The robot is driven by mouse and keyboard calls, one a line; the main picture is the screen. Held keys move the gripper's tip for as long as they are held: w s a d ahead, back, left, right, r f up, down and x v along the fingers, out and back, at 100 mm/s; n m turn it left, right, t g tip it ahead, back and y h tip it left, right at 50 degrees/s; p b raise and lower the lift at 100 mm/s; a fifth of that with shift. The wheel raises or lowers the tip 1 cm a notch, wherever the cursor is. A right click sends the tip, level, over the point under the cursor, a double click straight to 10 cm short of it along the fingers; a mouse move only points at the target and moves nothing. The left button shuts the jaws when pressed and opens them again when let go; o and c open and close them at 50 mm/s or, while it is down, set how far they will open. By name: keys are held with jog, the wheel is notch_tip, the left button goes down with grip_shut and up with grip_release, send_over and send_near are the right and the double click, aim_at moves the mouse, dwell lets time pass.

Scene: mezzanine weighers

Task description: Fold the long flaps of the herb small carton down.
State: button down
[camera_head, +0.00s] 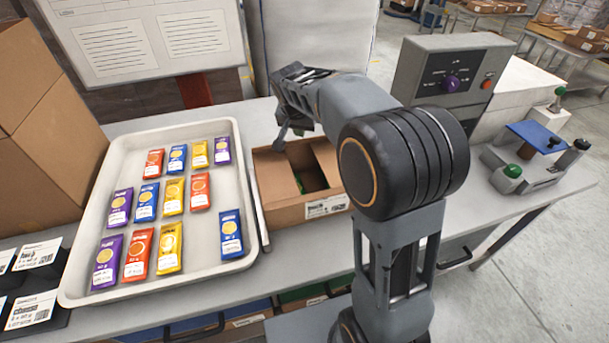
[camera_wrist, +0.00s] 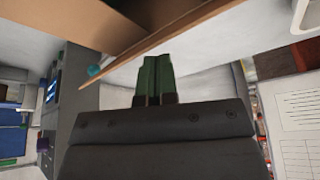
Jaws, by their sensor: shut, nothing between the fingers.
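The small brown carton (camera_head: 284,214) stands on the table to the right of the tray, with a white label on its front wall. Its left flap (camera_head: 273,178) and right flap (camera_head: 326,157) lean inward over the top, and a dark gap between them shows something green inside. My gripper (camera_head: 281,138) is at the carton's back left corner, partly hidden by my wrist. In the wrist view my green fingers (camera_wrist: 154,78) are together and empty, close to a brown cardboard edge (camera_wrist: 165,48). I cannot tell whether they touch it.
A white tray (camera_head: 75,290) with several coloured packets lies left of the carton. A large brown box (camera_head: 50,150) stands at the far left. A grey control box (camera_head: 440,75) with a purple knob and a fixture with green knobs (camera_head: 513,171) stand to the right.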

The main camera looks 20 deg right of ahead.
jog(key=shift+s+f+b, duration=0.8)
jog(key=shift+f+b, duration=0.25)
jog(key=shift+b, duration=0.25)
jog(key=shift+s+f, duration=0.1)
jog(key=shift+s, duration=0.25)
jog(key=shift+f+b, duration=0.1)
jog(key=shift+b, duration=0.2)
jog(key=shift+s+f+b, duration=0.35)
jog(key=shift+f+b, duration=0.2)
jog(key=shift+b, duration=0.05)
jog(key=shift+s+f+b, duration=0.3)
jog(key=shift+f+b, duration=0.2)
jog(key=shift+b, duration=0.1)
jog(key=shift+f, duration=0.25)
notch_tip(320, 180, up, 8)
jog(key=r+p, duration=0.1)
jog(key=p, duration=0.5)
send_over(302, 140)
jog(key=s, duration=0.2)
jog(key=shift+f, duration=0.25)
